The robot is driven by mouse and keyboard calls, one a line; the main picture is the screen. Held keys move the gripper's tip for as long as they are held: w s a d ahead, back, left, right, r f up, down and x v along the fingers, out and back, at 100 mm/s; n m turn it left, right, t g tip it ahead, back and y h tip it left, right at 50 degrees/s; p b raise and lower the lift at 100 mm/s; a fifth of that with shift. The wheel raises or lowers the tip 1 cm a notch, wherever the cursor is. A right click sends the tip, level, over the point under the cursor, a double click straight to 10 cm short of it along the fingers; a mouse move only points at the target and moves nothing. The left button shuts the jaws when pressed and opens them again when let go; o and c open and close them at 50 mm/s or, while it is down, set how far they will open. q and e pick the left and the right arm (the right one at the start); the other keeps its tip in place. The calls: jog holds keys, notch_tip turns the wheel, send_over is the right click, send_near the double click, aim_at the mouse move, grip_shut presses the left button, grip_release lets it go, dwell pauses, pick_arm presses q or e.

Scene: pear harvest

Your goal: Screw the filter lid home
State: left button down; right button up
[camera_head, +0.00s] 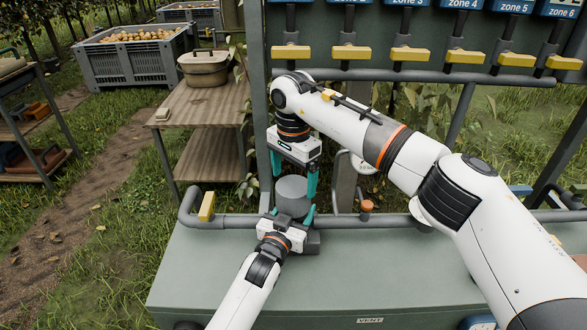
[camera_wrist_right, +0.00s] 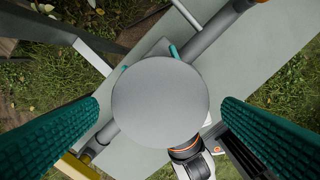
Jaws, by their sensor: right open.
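The filter lid (camera_head: 292,186) is a plain grey round cap on top of the grey filter body (camera_head: 293,209), at the pipe along the cabinet's back edge. In the right wrist view the lid (camera_wrist_right: 160,102) is a round disc between my fingers. My right gripper (camera_head: 294,179) points down over the lid, open, with a gap on each side of it. My left gripper (camera_head: 287,214) reaches in from the front, with its teal fingers on either side of the filter body below the lid. Whether they touch it is hard to tell. The thread is hidden.
The grey-green cabinet top (camera_head: 210,265) is clear in front. A pipe (camera_head: 345,220) with a yellow handle (camera_head: 207,206) runs along its back. Yellow valve handles (camera_head: 350,52) line the zone panel above. A wooden side table (camera_head: 200,108) with a lidded pot (camera_head: 204,67) stands at left.

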notch_tip(320, 180, down, 6)
jog(key=shift+f, duration=0.1)
dwell(0.4)
jog(key=c, duration=1)
jog(key=shift+m, duration=1.7)
jog(key=o, duration=1.1)
jog(key=shift+c, duration=0.2)
